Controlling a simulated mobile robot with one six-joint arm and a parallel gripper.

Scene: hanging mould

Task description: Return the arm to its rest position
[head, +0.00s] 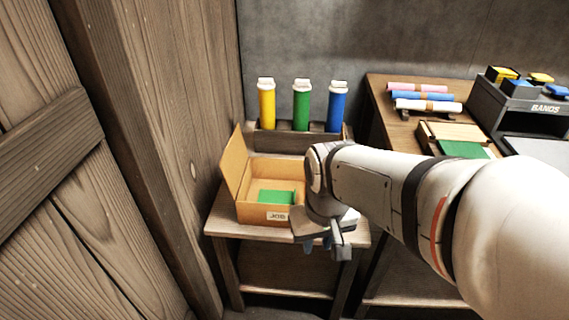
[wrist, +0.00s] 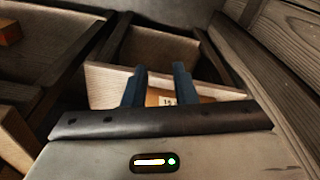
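My arm (head: 375,185) reaches in from the right of the head view. My gripper (head: 318,245) hangs at its end, pointing down in front of the small table's right front edge. In the wrist view its two blue fingers (wrist: 158,82) stand apart with nothing visible between them. Behind the fingers are a pale wooden board and a small orange-brown piece with a white label (wrist: 167,100). My wrist hides part of the small table and the space right of the box.
An open cardboard box (head: 251,212) holding a green piece (head: 276,197) stands on the small table (head: 225,227). Yellow (head: 266,105), green (head: 301,106) and blue (head: 337,107) tubes stand behind. A workbench (head: 385,100) with rolls and a "BANDS" unit (head: 530,105) is right; a wooden wall (head: 150,150) is left.

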